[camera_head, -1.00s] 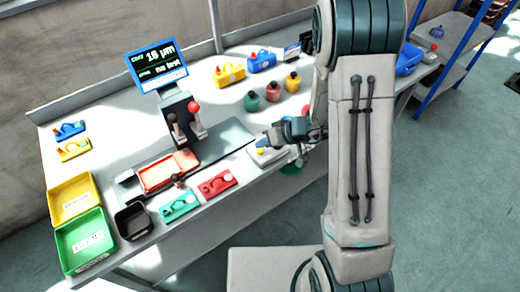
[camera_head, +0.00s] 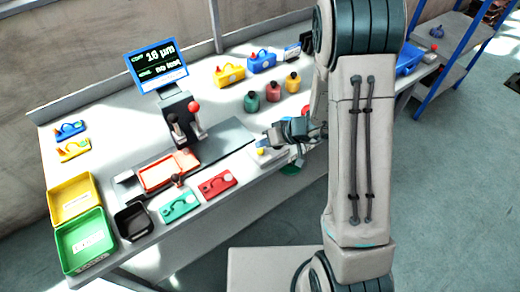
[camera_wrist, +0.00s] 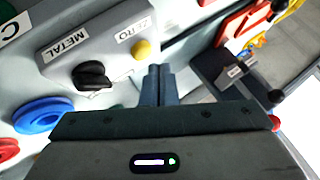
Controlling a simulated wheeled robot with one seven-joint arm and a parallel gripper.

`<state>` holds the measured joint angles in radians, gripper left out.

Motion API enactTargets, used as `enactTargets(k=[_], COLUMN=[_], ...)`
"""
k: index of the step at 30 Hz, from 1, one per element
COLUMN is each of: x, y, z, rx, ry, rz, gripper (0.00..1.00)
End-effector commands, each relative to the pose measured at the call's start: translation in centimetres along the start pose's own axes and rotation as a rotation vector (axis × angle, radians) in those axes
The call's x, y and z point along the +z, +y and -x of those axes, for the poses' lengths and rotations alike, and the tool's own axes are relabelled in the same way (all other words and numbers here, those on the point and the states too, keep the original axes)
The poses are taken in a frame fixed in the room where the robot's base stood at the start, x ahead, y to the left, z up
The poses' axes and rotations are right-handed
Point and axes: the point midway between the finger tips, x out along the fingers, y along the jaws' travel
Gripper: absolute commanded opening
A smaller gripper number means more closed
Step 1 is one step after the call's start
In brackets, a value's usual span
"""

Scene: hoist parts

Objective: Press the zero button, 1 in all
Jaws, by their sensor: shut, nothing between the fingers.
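The zero button is a small yellow dome (camera_wrist: 142,50) beside the ZERO label on a pale control box (camera_wrist: 85,45) in the wrist view. In the head view the button (camera_head: 261,152) shows as a small yellow spot at the bench's front edge. My gripper (camera_wrist: 158,70) is shut and empty. Its fingertips are close beside the button, to its lower right in the wrist view, and appear apart from it. In the head view my gripper (camera_head: 274,142) hangs just above the box and hides part of it.
A black knob (camera_wrist: 93,75) marked METAL stands beside the button. A gauge stand with a red ball (camera_head: 193,107) and a screen (camera_head: 157,66) reading "16 µm, no test" stand left. Red (camera_head: 217,184) and green (camera_head: 179,205) parts lie along the front edge. Bottles stand behind.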

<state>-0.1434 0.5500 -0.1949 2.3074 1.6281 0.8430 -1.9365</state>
Motion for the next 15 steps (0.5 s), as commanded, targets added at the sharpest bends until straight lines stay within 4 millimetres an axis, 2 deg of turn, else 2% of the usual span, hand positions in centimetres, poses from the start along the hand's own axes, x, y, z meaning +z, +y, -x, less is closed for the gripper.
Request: enactTargets(k=[15], x=[0.42], y=[0.41], z=[-0.59], rx=[0.000], ry=[0.000], rz=[0.001], gripper=[0.00])
